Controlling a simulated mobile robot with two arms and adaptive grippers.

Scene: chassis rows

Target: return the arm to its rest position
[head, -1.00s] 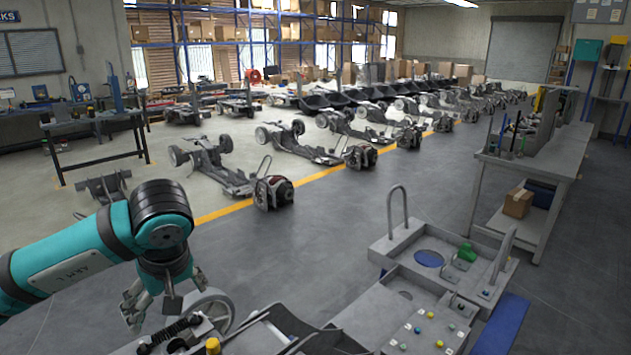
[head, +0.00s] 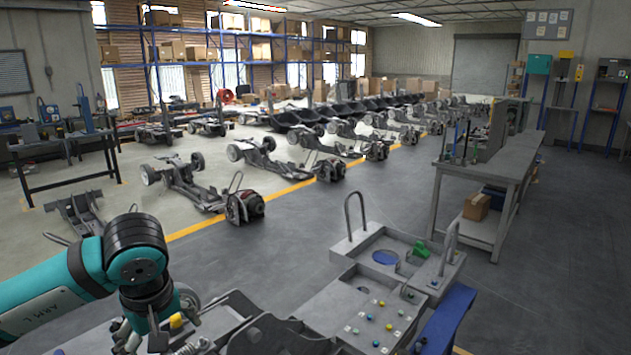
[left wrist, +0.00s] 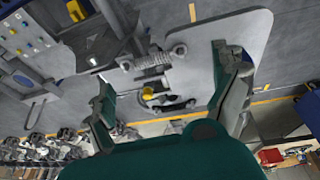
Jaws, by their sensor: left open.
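My left arm (head: 60,295) is teal with a black wrist joint and comes in from the left in the head view. Its gripper (head: 132,338) points down at the bottom edge, partly cut off. In the left wrist view, the two fingers of my left gripper (left wrist: 162,85) are spread wide apart with nothing held between them. Beyond them are a grey plate (left wrist: 258,28), a coil spring (left wrist: 152,62) and a yellow cap (left wrist: 148,92). My right gripper is not seen.
Dark chassis parts (head: 265,335) lie at the bottom, close to my left gripper. A grey fixture tray (head: 345,300) with coloured knobs and upright handles stands right of them. A workbench (head: 500,165) is farther right. Open grey floor lies behind the tray.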

